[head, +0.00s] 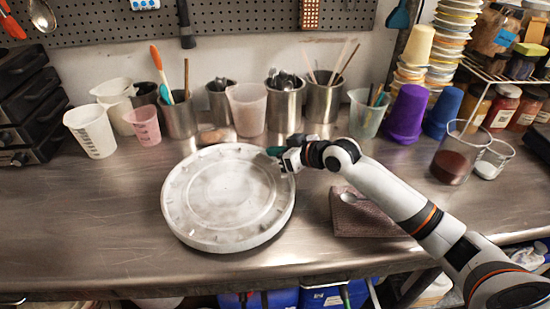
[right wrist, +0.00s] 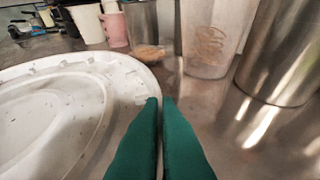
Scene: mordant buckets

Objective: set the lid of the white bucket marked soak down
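The large round white lid (head: 225,205) is near the front of the steel bench, roughly level. Its face has a raised ring and small tabs around the rim. I cannot tell whether it rests flat on the bench or is slightly raised. My right gripper (head: 276,152) is at its far right rim. In the right wrist view the green fingers (right wrist: 160,102) are close together, with the lid (right wrist: 60,110) on their left and its rim running to the tips; they appear closed on the rim. No soak marking shows, and I cannot identify its bucket. My left gripper is out of view.
White beakers (head: 91,131), a pink cup (head: 144,126) and steel tool pots (head: 284,106) line the back. A folded cloth (head: 362,222) with a spoon lies right of the lid. A glass of dark red liquid (head: 455,160) stands farther right. The bench left of the lid is clear.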

